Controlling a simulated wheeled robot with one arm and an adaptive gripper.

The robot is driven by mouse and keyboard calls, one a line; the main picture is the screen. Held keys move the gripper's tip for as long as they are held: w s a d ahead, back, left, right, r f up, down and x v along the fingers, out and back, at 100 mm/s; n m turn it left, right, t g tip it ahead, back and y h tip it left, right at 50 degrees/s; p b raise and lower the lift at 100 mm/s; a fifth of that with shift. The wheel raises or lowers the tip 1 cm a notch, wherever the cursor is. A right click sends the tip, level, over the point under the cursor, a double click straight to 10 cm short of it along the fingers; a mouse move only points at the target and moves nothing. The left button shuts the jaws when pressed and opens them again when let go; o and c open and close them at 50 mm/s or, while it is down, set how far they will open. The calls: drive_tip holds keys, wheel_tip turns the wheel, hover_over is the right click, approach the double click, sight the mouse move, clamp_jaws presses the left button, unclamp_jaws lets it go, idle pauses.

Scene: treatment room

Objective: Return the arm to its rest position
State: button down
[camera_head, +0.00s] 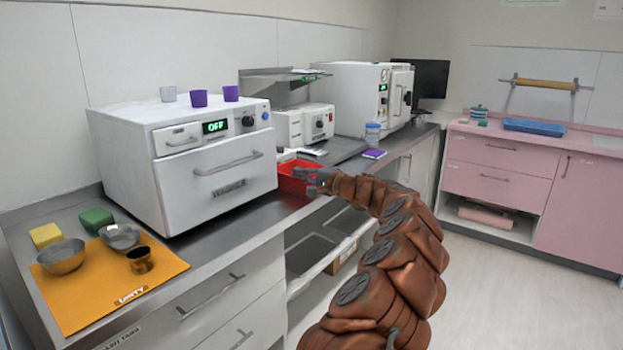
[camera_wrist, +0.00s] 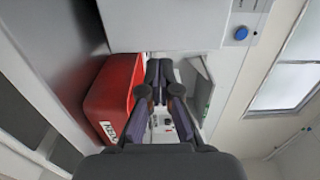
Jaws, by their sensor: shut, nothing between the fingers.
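My gripper (camera_head: 312,179) is at the end of my brown arm, which reaches forward from the bottom of the head view. It is beside the red bin (camera_head: 290,180) on the steel counter, at the bin's right side. In the wrist view my gripper (camera_wrist: 158,70) points ahead with its fingers together and nothing between them. The red bin (camera_wrist: 112,95) is just left of the fingers there. In the head view the fingertips are small and partly merge with the bin's edge.
A white oven (camera_head: 190,165) showing "OFF" stands left of my gripper, with cups on top. An orange mat (camera_head: 100,300) with bowls lies front left. Pink cabinets (camera_head: 500,170) stand right, and the floor (camera_head: 500,300) is clear.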

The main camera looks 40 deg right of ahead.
drive_tip(key=shift+s+d, duration=0.15)
drive_tip(key=shift+s, duration=0.75)
drive_tip(key=shift+s+d, duration=0.1)
drive_tip(key=shift+s, duration=0.8)
